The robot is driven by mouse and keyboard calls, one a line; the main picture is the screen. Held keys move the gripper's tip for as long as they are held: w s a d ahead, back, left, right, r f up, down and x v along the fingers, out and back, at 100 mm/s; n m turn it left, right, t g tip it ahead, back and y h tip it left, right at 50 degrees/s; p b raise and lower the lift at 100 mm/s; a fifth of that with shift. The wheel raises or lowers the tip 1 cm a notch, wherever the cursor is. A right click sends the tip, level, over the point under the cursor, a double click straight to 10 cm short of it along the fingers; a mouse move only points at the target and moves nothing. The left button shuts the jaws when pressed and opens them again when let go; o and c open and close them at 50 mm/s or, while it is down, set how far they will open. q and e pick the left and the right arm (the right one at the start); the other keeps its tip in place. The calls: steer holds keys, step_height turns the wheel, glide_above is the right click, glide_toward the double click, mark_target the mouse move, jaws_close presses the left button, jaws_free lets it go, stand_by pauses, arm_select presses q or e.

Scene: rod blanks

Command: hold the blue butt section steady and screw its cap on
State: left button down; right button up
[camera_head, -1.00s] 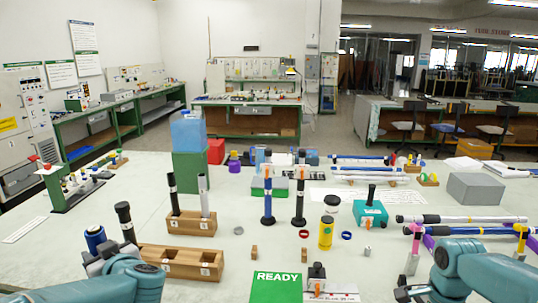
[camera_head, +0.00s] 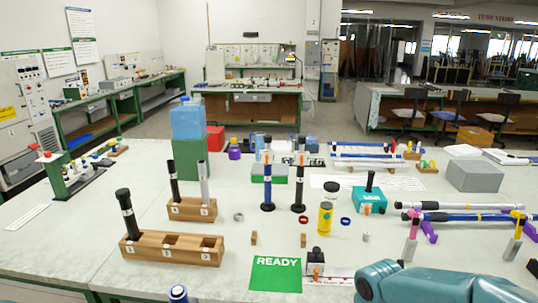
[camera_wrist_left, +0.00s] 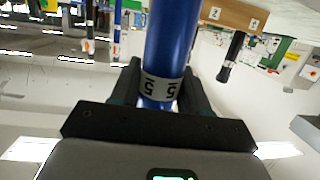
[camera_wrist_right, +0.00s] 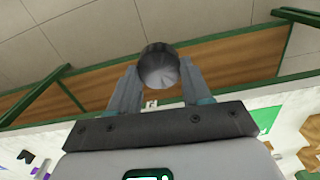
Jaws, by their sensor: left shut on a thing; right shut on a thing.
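The blue butt section (camera_wrist_left: 172,40) is held between the fingers of my left gripper (camera_wrist_left: 160,78), shown in the left wrist view. A white band marked 5 (camera_wrist_left: 155,88) sits on it close to the fingers. In the head view only the section's end (camera_head: 178,293) shows at the bottom edge, and my left gripper is hardly visible. My right gripper (camera_wrist_right: 158,78) is shut on a dark grey round cap (camera_wrist_right: 160,66), seen in the right wrist view. In the head view the right hand and the cap are not clear. The section and cap are apart.
A long wooden block (camera_head: 172,247) holds a black rod (camera_head: 127,215) in its left slot; its other slots look empty. A smaller block (camera_head: 192,209) holds two rods. A green READY card (camera_head: 275,274), a yellow can (camera_head: 325,218) and a teal box (camera_head: 370,198) are on the table.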

steer(key=shift+a+r+n, duration=0.1)
steer(key=shift+n, duration=0.5)
steer(key=shift+w+n, duration=0.15)
steer(key=shift+n, duration=0.15)
arm_select(q)
steer(key=shift+s+d+r, duration=0.1)
steer(key=shift+d+r, duration=0.1)
steer(key=shift+d, duration=0.15)
steer(key=s+d+f+m+g+h, duration=0.1)
steer(key=s+d+f+m+h, duration=0.2)
steer(key=d, duration=0.4)
steer(key=s+d+f+m+g+h, duration=0.2)
steer(key=s+d+f+m+h, duration=0.2)
steer(key=d+h, duration=0.3)
steer(key=shift+d+f+m, duration=0.55)
steer(key=shift+f+m, duration=0.05)
steer(key=shift+s, duration=0.1)
